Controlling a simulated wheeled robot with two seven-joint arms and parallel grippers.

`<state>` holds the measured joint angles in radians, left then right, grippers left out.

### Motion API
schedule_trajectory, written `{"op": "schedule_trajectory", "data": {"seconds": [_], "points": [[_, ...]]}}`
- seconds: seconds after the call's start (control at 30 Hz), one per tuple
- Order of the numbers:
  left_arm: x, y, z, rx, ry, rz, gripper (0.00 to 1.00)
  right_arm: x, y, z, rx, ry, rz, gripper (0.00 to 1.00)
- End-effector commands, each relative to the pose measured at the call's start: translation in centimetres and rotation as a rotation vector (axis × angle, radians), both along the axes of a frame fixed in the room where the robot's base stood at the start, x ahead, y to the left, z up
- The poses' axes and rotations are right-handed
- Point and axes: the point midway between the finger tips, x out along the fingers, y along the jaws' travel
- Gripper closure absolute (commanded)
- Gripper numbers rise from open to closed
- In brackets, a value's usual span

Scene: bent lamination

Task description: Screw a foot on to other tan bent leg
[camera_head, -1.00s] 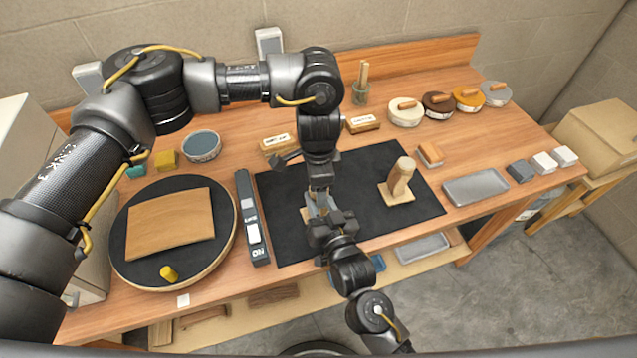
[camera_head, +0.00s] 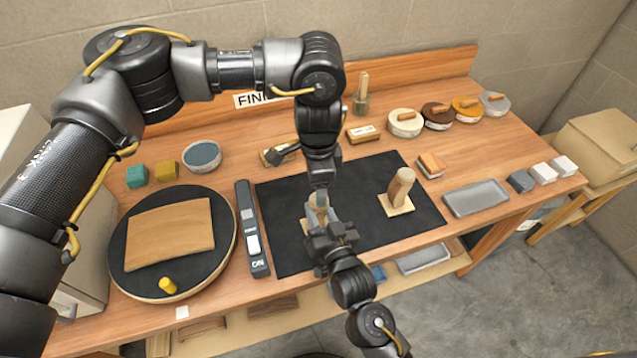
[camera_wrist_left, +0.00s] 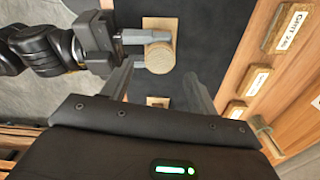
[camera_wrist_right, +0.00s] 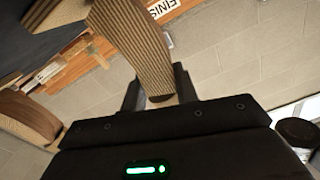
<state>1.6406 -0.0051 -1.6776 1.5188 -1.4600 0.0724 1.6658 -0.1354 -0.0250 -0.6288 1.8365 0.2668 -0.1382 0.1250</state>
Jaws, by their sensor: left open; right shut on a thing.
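One tan bent leg (camera_head: 399,186) stands on a pale square foot (camera_head: 397,205) on the right of the black mat. The other tan bent leg (camera_head: 318,203) is mostly hidden between my grippers. My right gripper (camera_head: 319,216) is shut on it; its curved, layered side fills the top of the right wrist view (camera_wrist_right: 132,42). In the left wrist view its round tan end (camera_wrist_left: 160,58) shows over a square foot (camera_wrist_left: 160,23). My left gripper (camera_head: 319,188) is above this leg, fingers open and apart from it, empty. A second pale square (camera_wrist_left: 157,102) is partly hidden there.
A black turntable (camera_head: 125,275) holds a curved tan sheet (camera_head: 170,232) and a yellow cylinder (camera_head: 167,285). A dark level-like bar (camera_head: 252,230) lies left of the mat (camera_head: 290,250). A metal tray (camera_head: 476,198) and several blocks lie right. Tins and labelled blocks stand behind.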

Motion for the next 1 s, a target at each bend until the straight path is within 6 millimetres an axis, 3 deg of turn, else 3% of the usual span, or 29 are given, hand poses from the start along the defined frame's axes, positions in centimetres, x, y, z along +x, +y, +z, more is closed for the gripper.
{"op": "schedule_trajectory", "data": {"seconds": [0.17,0.37,0.57,1.0], "points": [[0.9,0.0,2.0,-0.001,-0.037,0.030,0.42,0.0,0.0,-0.2,-0.003,0.003,-0.001,1.00],[0.6,0.0,3.5,-0.007,-0.024,0.330,0.42,0.0,0.0,-0.2,-0.003,0.003,-0.001,1.00],[0.0,0.0,3.5,-0.003,0.003,0.532,0.42,0.0,0.0,-0.2,-0.003,0.003,0.000,1.00],[0.0,0.0,3.2,-0.002,0.005,0.567,0.42,0.0,0.0,-0.2,-0.003,0.003,0.000,1.00]]}}
